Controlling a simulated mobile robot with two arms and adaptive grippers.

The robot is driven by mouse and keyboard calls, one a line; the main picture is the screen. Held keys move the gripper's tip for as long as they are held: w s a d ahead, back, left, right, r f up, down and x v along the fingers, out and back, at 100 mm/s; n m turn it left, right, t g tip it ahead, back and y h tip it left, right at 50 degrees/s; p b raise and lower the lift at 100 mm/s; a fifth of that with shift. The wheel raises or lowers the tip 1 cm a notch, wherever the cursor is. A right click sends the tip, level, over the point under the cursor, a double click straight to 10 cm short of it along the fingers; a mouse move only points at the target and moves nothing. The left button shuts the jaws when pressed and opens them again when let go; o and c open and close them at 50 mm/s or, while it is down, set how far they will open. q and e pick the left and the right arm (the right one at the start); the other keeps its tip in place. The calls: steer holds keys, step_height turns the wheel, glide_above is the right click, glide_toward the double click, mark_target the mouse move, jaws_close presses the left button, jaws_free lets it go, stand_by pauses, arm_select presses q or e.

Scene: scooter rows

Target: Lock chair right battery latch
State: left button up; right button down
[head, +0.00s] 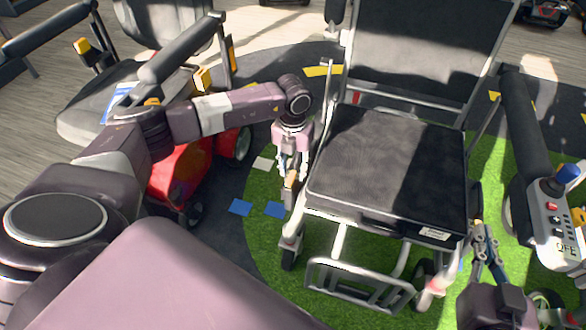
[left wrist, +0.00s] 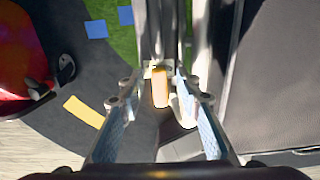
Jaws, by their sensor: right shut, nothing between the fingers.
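The chair (head: 390,165) has a black seat and a pale metal frame and faces me in the head view. A small orange-tan handle (head: 290,190), which looks like a latch, stands at the chair's left side in the picture. My left gripper (head: 291,175) points down over it. In the left wrist view, the handle (left wrist: 160,88) shows between the spread fingers; I cannot tell whether they touch it. My right gripper (head: 479,232) is shut and empty beside the seat's front right corner. The battery and the latch's locked state cannot be made out.
A red scooter (head: 180,175) with a grey seat stands at the left. A dark armrest with a control panel (head: 555,220) stands at the right. The chair's wire footrest (head: 355,282) sticks out towards me. Green floor (head: 262,240) shows beside the chair.

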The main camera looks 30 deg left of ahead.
mark_target(293, 173)
arm_select(q)
step_height(293, 173, up, 12)
stand_by(0.6)
stand_by(0.4)
